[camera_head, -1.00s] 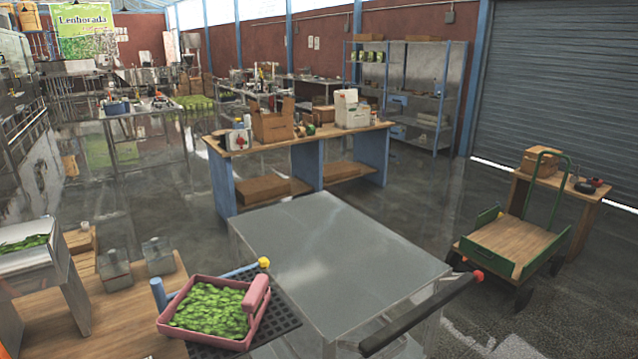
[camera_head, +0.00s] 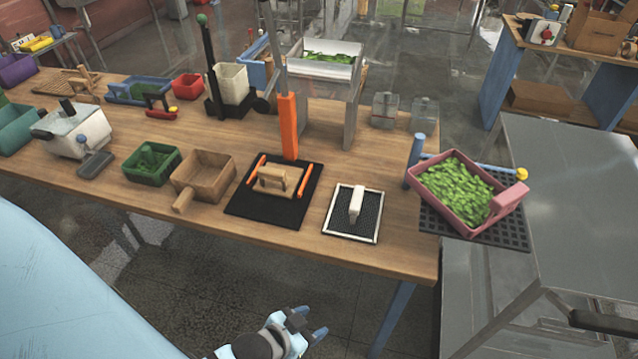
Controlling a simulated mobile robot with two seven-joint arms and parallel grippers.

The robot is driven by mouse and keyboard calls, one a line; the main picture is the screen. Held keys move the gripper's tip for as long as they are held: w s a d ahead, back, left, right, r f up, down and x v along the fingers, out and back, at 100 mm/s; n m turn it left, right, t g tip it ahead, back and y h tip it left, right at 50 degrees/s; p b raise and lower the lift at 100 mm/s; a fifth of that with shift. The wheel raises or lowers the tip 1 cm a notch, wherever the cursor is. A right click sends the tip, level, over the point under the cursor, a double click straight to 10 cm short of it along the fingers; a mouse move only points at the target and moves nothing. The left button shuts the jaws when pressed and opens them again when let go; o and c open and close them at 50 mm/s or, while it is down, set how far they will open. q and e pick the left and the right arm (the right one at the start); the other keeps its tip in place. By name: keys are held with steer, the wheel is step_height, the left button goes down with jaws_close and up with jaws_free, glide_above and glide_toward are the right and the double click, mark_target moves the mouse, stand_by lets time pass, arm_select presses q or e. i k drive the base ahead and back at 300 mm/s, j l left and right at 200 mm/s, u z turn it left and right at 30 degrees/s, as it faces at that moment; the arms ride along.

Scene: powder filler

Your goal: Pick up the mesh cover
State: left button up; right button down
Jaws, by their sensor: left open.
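The mesh cover (camera_head: 355,207) lies flat near the front edge of the wooden table. It has a white rectangular frame, dark mesh and an upright white handle in its middle. My left gripper (camera_head: 312,322) is at the bottom of the view, in front of the table and lower in the picture than the cover. It is open, with nothing between its fingers, and clear of the cover. My right gripper is not in view.
A black mat (camera_head: 243,203) with a wooden-handled piece and orange bars lies left of the cover. A pink tray of green leaves (camera_head: 452,223) stands to its right on a black grid. An orange post (camera_head: 289,127) rises behind. Bare wood surrounds the cover.

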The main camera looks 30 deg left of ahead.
mark_target(354, 213)
steer(key=u, duration=0.7)
